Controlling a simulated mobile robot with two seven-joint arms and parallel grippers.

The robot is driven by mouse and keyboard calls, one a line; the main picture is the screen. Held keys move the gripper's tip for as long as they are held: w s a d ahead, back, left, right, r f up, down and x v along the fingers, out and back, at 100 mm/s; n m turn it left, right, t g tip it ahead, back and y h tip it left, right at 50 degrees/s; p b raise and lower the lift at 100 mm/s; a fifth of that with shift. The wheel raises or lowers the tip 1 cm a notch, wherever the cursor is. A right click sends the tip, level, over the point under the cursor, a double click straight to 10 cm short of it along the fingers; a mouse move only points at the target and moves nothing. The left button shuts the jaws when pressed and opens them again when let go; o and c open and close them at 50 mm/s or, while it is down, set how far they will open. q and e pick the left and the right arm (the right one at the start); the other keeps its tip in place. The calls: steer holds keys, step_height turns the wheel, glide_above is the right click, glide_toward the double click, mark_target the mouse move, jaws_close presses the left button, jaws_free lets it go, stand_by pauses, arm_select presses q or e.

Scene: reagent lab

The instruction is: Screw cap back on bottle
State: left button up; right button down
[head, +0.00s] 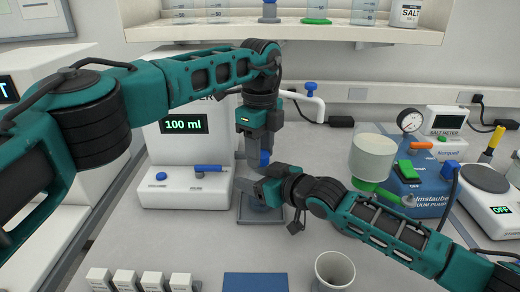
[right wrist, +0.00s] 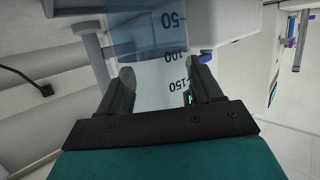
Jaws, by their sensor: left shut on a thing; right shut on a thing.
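In the head view my left gripper (head: 255,153) points straight down from above, shut on the small blue cap (head: 265,159). My right gripper (head: 246,185) reaches in from the right, just below the cap, shut on the bottle. The head view mostly hides the bottle behind this gripper. In the right wrist view the clear, bluish bottle (right wrist: 148,38) with black volume marks sits between the fingers (right wrist: 166,82). I cannot tell whether the cap touches the bottle's neck.
A white cup (head: 335,268) and a blue pad (head: 255,283) are at the front.

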arm_select(q)
steer(key=m, duration=0.3)
steer(key=shift+m, duration=0.4)
steer(key=m, duration=0.4)
steer(key=o, duration=1.2)
steer(key=shift+c, duration=0.2)
steer(key=shift+r, duration=2.25)
